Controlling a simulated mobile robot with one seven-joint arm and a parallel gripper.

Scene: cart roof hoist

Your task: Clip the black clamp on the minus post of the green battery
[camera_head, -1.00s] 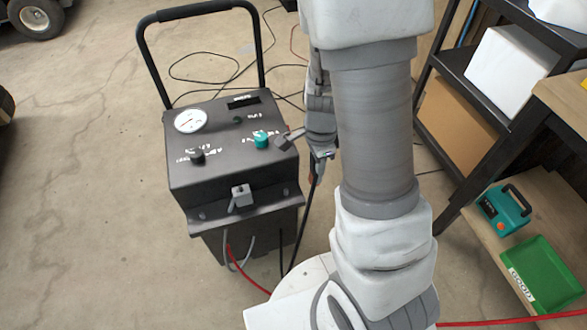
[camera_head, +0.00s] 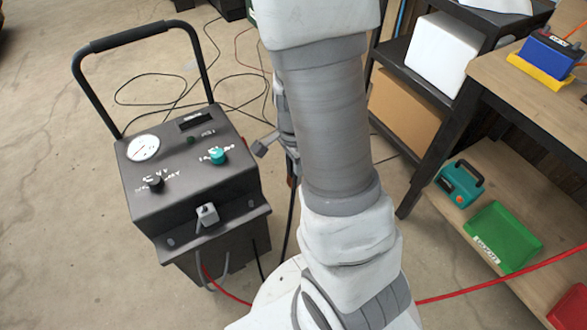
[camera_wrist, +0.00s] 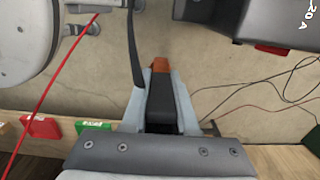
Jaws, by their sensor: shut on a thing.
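In the wrist view, my gripper (camera_wrist: 161,103) is shut on the black clamp (camera_wrist: 160,98), whose copper-orange jaw end (camera_wrist: 160,65) points away from me. The clamp's black cable (camera_wrist: 133,50) runs up beside the left finger. In the head view, my arm covers most of the gripper, and the black cable (camera_head: 287,225) hangs down to the charger cart (camera_head: 190,180). I cannot make out the green battery or its minus post in either view. A blue battery (camera_head: 548,55) sits on a yellow tray on the bench top at the right.
A red cable (camera_head: 450,295) stretches from the cart to the right edge. The bench's lower shelf holds a teal box (camera_head: 459,187), a green bin (camera_head: 505,237) and a red bin (camera_head: 570,308). A dark shelf rack (camera_head: 395,130) stands behind. Floor lies open at left.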

